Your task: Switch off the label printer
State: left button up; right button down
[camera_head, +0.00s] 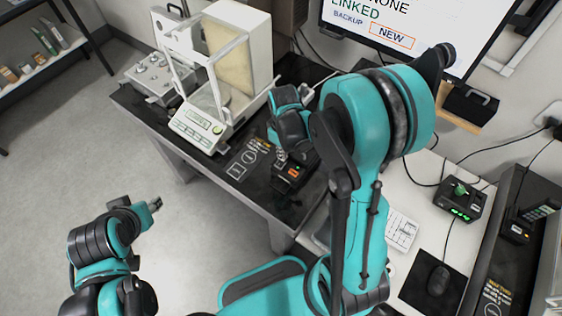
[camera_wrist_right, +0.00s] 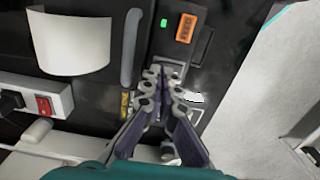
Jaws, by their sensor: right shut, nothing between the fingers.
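A small black device (camera_head: 291,171) with an orange panel and a green light, apparently the label printer, sits on the dark table in the head view. In the right wrist view its dark top (camera_wrist_right: 205,15) shows the orange panel and green light.
A balance with a glass case (camera_head: 240,45) stands left of my right gripper. A white block with a red rocker switch (camera_wrist_right: 43,105) and a black plug lies left of the fingers.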

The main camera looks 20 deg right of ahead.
jog(key=shift+f+b, duration=0.45)
jog(key=shift+f, duration=0.1)
jog(key=shift+r, duration=0.1)
jog(key=shift+r+p, duration=2.65)
jog(key=shift+r, duration=0.85)
